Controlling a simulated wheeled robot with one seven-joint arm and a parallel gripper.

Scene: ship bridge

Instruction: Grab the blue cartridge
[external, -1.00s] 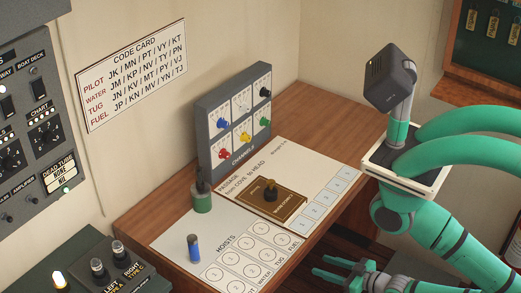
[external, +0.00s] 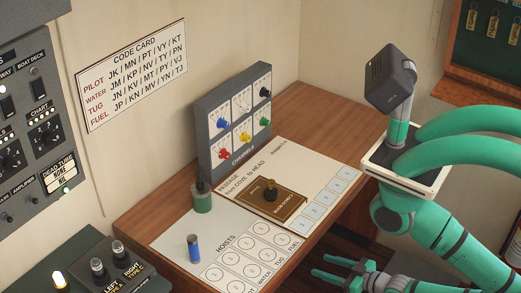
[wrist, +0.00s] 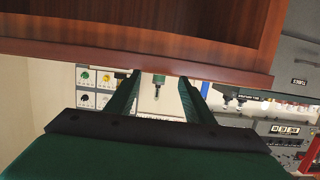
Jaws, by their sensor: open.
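My gripper (external: 325,275) is open and empty at the bottom of the external view, low beside the desk's front edge and well right of the cartridge. In the wrist view my gripper's two green fingers (wrist: 158,98) are spread apart with nothing between them. A blue strip shows near the right finger there; I cannot tell whether it is the cartridge.
A green cylinder with a dark top (external: 202,197) stands behind the cartridge. A brass-coloured plate with a knob (external: 264,200) lies on the sheet. A grey dial box (external: 235,120) stands behind. A dark switch console (external: 95,272) is at lower left. The wooden desk edge (wrist: 140,58) crosses the wrist view.

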